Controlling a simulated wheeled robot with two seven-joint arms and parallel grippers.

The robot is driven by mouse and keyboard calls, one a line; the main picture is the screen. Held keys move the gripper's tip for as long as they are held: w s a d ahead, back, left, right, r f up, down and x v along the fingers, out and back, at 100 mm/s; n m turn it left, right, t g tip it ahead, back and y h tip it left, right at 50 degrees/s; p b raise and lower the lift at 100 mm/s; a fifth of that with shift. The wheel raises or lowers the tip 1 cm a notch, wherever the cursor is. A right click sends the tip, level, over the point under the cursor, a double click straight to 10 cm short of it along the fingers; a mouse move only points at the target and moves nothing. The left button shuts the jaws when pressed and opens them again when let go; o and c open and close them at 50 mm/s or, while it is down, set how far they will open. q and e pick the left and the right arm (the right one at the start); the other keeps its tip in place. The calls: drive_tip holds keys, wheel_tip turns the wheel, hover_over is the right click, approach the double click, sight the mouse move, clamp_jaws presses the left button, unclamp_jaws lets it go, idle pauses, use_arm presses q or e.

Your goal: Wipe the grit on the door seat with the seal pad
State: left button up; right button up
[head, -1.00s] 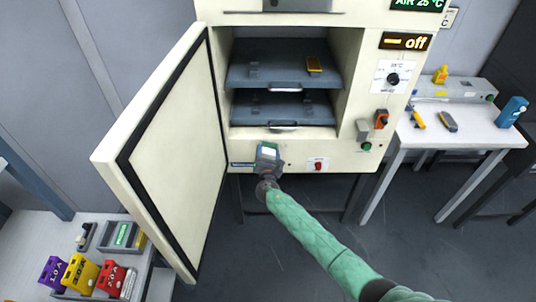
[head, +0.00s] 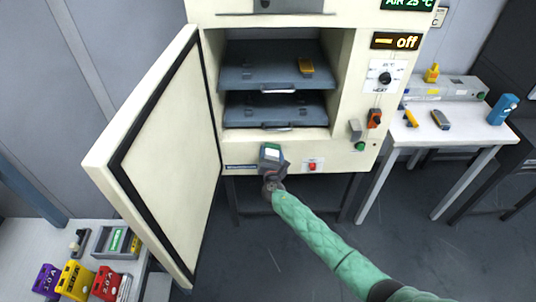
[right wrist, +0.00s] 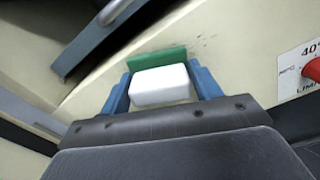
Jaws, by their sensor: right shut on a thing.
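My right gripper (head: 271,150) is at the cream front strip below the oven opening. In the right wrist view its blue fingers (right wrist: 163,90) are shut on the seal pad (right wrist: 160,84), a white block with a green face. The green face is turned to the door seat (right wrist: 232,62), the cream strip under the opening. I cannot tell whether the pad touches it. Small dark specks of grit (right wrist: 203,43) show on the seat just beyond the pad's upper right. The pad also shows in the head view (head: 271,153). My left gripper is out of view.
The oven door (head: 165,150) stands open at the left. Grey shelves (head: 275,68) fill the chamber, with a yellow cell (head: 306,66) on the upper one. A red knob (right wrist: 314,69) is right of the pad. Side tables hold packs (head: 75,279) at left and tools (head: 440,119) at right.

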sight(289, 146)
drive_tip(key=shift+d+b, duration=0.35)
drive_tip(key=shift+d, duration=3.45)
drive_tip(key=shift+w, duration=0.15)
drive_tip(key=shift+r, duration=0.1)
drive_tip(key=shift+a+b, duration=0.7)
drive_tip(key=shift+a, duration=3.15)
drive_tip(key=shift+a+b, duration=0.45)
drive_tip(key=shift+a, duration=1.35)
drive_tip(key=s+p, duration=0.1)
drive_tip(key=s, duration=0.5)
drive_tip(key=shift+p, duration=0.3)
